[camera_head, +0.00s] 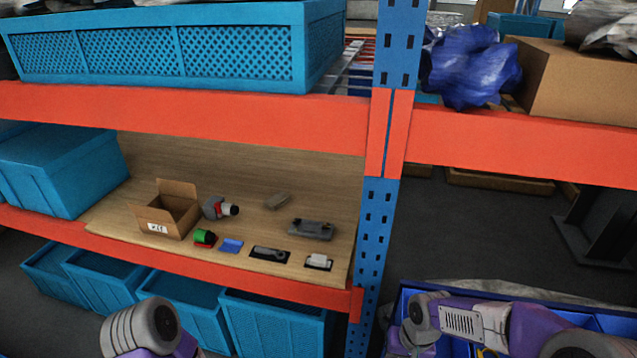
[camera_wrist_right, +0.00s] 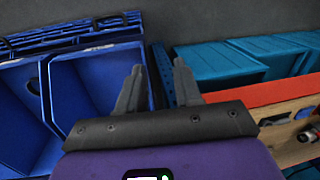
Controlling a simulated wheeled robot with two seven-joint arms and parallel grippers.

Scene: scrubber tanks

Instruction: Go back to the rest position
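My right gripper (camera_wrist_right: 158,66) shows in the right wrist view with its two grey fingers apart and nothing between them. It hangs in front of blue bins, with the orange shelf beam to its right. In the head view, purple and grey links of my right arm cross the lower right corner over a blue bin; the gripper's fingers cannot be made out there. A grey and purple link of my left arm shows at the bottom left of the head view. My left gripper is out of view.
A wooden shelf board (camera_head: 110,222) holds an open cardboard box (camera_head: 166,220), a drill (camera_head: 215,208), a green and red part (camera_head: 204,238) and several small items. A blue post (camera_head: 375,225) and orange beams (camera_head: 200,110) frame it. A divided blue bin (camera_wrist_right: 95,85) stands left of the fingers.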

